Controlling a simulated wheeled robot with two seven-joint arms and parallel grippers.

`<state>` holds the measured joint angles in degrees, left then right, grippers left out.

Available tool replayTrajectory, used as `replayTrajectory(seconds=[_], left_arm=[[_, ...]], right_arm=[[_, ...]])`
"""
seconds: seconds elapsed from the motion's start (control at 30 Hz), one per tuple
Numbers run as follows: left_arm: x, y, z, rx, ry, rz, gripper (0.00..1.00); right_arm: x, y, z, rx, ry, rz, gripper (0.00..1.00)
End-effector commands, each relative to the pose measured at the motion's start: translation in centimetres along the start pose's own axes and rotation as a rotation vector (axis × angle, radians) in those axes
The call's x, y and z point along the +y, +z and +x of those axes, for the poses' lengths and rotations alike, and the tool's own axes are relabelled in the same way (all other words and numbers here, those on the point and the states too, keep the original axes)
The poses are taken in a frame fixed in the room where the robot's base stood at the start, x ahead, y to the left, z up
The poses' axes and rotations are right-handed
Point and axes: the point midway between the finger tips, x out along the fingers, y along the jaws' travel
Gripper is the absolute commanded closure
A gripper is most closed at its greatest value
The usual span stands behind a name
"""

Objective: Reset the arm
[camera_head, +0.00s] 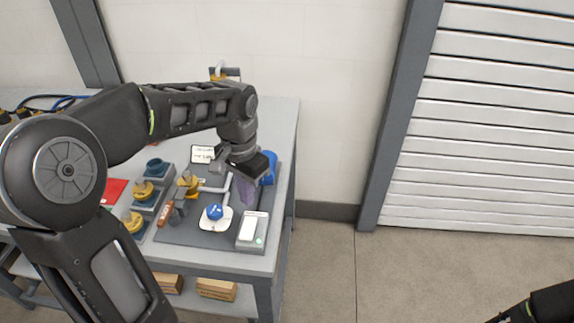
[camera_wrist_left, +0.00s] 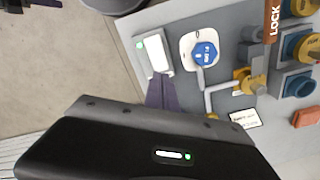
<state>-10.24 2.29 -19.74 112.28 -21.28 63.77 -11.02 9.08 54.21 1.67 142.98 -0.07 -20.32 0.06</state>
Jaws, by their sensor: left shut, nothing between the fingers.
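My left arm reaches in from the left over the bench, its elbow high and its wrist bent down. My left gripper (camera_head: 246,194) hangs above the grey board on the bench, close to the blue round part (camera_head: 269,167). Its purple fingers are together with nothing between them, and they also show in the left wrist view (camera_wrist_left: 163,93). The blue knob (camera_head: 214,212) on a white plate is in front of the gripper, apart from it. A dark part of my right arm shows at the bottom right corner; its gripper is not visible.
Yellow and teal valve parts (camera_head: 143,190) stand on the left of the bench. A white-screened device (camera_head: 252,231) sits at the front right corner, near the fingers. A LOCK tag (camera_wrist_left: 272,22) shows in the wrist view. The floor (camera_head: 400,270) right of the bench is clear.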

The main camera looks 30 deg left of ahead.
Motion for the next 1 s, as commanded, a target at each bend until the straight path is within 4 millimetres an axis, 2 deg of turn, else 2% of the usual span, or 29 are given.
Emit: replayTrajectory(seconds=[0.23,0.37,0.47,0.57,0.63,0.7,0.77,0.83,0.9,1.0], left_arm=[[0.0,-0.1,0.0,0.004,-0.001,-0.005,1.0],[-0.1,-2.9,0.0,0.123,-0.006,-0.034,1.0],[1.3,-6.2,0.7,0.262,0.011,-0.056,1.0],[4.9,-9.6,4.1,0.371,0.055,-0.07,1.0],[8.1,-10.9,8.2,0.419,0.1,-0.095,1.0],[11.6,-10.8,13.1,0.441,0.151,-0.134,1.0],[14.2,-9.6,17.2,0.437,0.189,-0.173,1.0],[17.1,-7.1,21.6,0.409,0.228,-0.22,1.0],[19.7,-3.8,25.3,0.36,0.26,-0.264,1.0],[22.9,1.3,29.1,0.266,0.297,-0.306,1.0]], right_arm=[[0.4,0.5,0.3,-0.013,0.012,0.007,0.61],[0.3,0.4,0.2,-0.009,0.01,0.007,0.61],[0.3,0.4,0.3,-0.009,0.01,0.007,0.61],[0.3,0.4,0.3,-0.009,0.01,0.007,0.61],[0.3,0.4,0.3,-0.009,0.01,0.007,0.61],[0.3,0.4,0.3,-0.01,0.01,0.007,0.61],[0.3,0.4,0.3,-0.009,0.01,0.007,0.61],[0.3,0.4,0.3,-0.009,0.01,0.007,0.61],[0.3,0.4,0.2,-0.009,0.01,0.007,0.61],[0.3,0.4,0.2,-0.01,0.01,0.007,0.61]])
